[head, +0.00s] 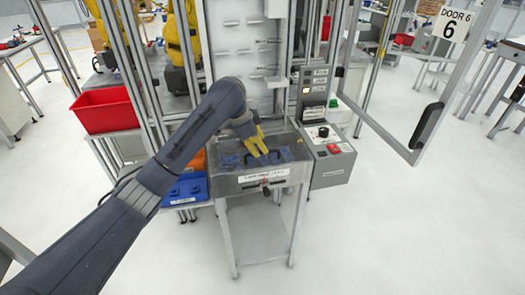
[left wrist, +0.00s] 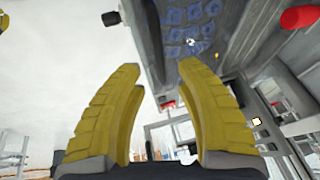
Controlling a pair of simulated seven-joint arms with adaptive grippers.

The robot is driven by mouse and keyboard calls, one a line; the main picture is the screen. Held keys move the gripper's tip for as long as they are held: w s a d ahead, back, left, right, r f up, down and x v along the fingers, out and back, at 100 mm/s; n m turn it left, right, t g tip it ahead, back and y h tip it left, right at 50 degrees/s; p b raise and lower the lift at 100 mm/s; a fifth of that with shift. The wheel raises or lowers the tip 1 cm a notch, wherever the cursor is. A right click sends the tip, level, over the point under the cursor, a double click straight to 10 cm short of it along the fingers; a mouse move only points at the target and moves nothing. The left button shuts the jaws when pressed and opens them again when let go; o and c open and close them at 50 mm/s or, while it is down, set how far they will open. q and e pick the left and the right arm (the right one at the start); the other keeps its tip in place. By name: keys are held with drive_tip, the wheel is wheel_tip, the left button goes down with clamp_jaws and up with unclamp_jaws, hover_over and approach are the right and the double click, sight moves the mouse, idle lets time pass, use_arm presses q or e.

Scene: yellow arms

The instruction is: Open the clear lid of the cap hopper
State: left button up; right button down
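The cap hopper (head: 290,177) is a grey metal box on a stand in the middle of the head view. Its clear lid (head: 233,183) appears to lie flat over the top, with blue caps (head: 262,157) visible through it. The caps also show at the top of the left wrist view (left wrist: 190,20). My left gripper (head: 259,152) has yellow fingers and is above the lid; whether it touches the lid I cannot tell. In the left wrist view the fingers (left wrist: 158,75) are apart with nothing between them. My right gripper is not in view.
A control box (head: 330,160) with a black knob and red button stands right of the hopper. A blue bin (head: 186,190) is at its left, a red bin (head: 105,111) farther left. The front floor is clear.

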use_arm(q)
drive_tip(key=shift+x, duration=2)
clamp_jaws()
